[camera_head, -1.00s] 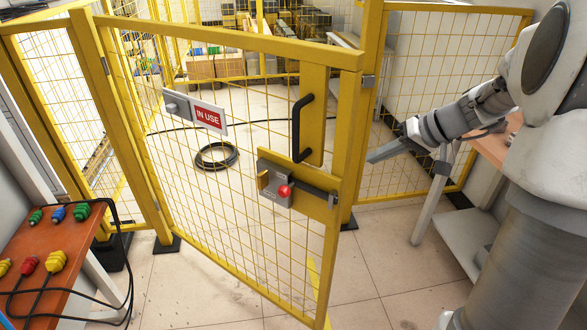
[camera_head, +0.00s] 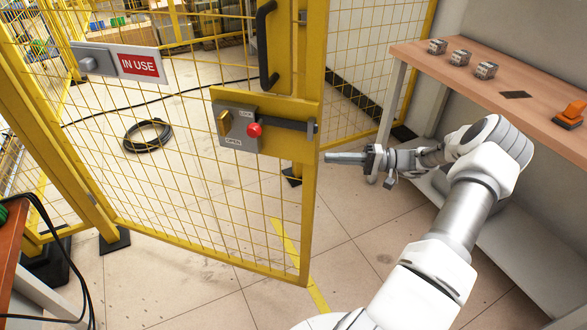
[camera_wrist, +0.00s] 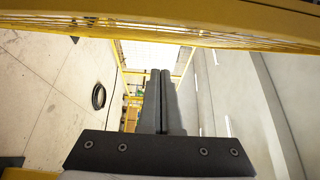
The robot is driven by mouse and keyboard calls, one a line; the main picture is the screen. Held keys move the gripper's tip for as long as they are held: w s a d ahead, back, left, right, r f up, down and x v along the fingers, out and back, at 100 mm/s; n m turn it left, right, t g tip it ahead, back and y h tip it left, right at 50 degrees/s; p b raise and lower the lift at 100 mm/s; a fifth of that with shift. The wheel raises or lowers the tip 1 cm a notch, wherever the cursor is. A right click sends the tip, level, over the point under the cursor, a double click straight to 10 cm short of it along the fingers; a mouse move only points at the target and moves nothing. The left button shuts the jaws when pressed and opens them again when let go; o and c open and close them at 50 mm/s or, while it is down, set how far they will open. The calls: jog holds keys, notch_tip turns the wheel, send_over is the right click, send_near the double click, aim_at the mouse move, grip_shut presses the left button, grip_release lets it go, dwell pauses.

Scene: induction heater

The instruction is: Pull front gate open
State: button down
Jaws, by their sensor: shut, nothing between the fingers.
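The front gate (camera_head: 311,200) is a yellow frame with wire mesh. It stands ajar, its free right edge swung toward me and away from the post behind it. A black handle (camera_head: 264,50) is on its upper right panel. Below it is a grey latch box (camera_head: 238,128) with a yellow lever, a red knob and a dark bar reaching the gate's edge. My gripper (camera_head: 328,158) is shut and empty, just right of the free edge, below the bar; contact is unclear. In the wrist view, my shut fingers (camera_wrist: 161,72) point below a yellow frame bar (camera_wrist: 160,22).
A wooden bench (camera_head: 480,85) with small metal blocks and an orange item stands at the right. An orange-brown table (camera_head: 12,250) with cables is at the left edge. A coiled black hose (camera_head: 147,136) lies beyond the mesh. The floor right of the gate is open.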

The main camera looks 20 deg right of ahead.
aim_at(295, 167)
jog(key=shift+w+a+b, duration=0.25)
jog(key=shift+a+b, duration=0.1)
jog(key=shift+a, duration=1.55)
jog(key=shift+w+a+b, duration=0.3)
jog(key=shift+a+b, duration=0.1)
jog(key=shift+a, duration=1.45)
jog(key=shift+w+a+b, duration=0.25)
jog(key=shift+a+b, duration=0.1)
jog(key=shift+a, duration=1.55)
jog(key=shift+s, duration=0.1)
